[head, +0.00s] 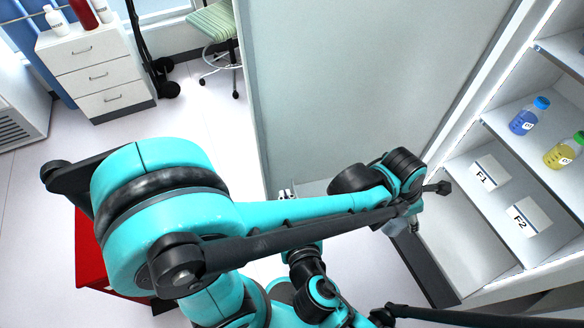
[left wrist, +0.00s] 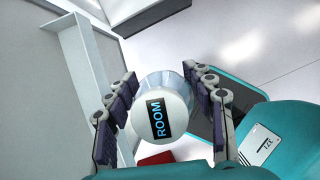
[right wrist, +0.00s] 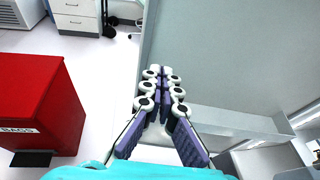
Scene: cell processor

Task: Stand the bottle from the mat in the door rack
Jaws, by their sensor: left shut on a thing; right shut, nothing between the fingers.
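The bottle (left wrist: 168,107) shows in the left wrist view, end-on, with a white cap labelled ROOM and a clear bluish body. My left gripper (left wrist: 160,75) is shut around it. In the head view my arm mostly hides that gripper. The door rack is a grey ledge on the door; it shows in the left wrist view (left wrist: 88,65), up and left of the bottle and apart from it, and in the right wrist view (right wrist: 230,122). My right gripper (right wrist: 160,72) is shut and empty, beside the door; its tips show in the head view (head: 287,193). No mat is in sight.
The grey door (head: 335,80) stands open in the middle. Shelves at right hold a blue bottle (head: 524,120), a yellow bottle (head: 562,153) and labels F-1 and F-2. A red bin (right wrist: 45,105) stands left of my right gripper. A white drawer unit (head: 92,65) stands far off.

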